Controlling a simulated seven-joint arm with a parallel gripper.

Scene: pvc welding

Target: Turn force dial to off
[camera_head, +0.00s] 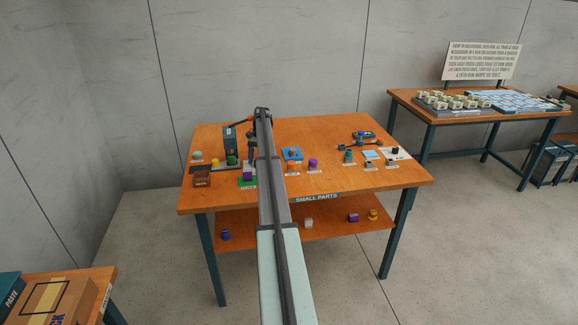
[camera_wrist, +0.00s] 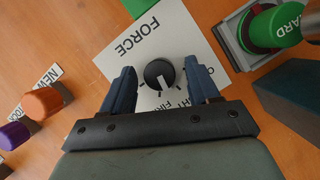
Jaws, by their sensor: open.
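The force dial (camera_wrist: 159,74) is a round black knob with a white pointer mark, set on a white plate (camera_wrist: 183,38) that reads FORCE. In the wrist view the pointer points downward, slightly to the right, toward partly hidden lettering at the plate's lower edge. My gripper (camera_wrist: 160,68) is open, with one dark blue finger on each side of the dial. I see gaps between the fingers and the knob. Whether the fingertips are level with the knob is hard to tell. In the head view my arm hides the dial.
A green round part (camera_wrist: 276,26) with white lettering stands at the upper right, and a dark block (camera_wrist: 291,92) at the right. An orange part (camera_wrist: 43,104) and a purple part (camera_wrist: 12,135) are at the left. The wooden table (camera_head: 330,130) holds other small parts.

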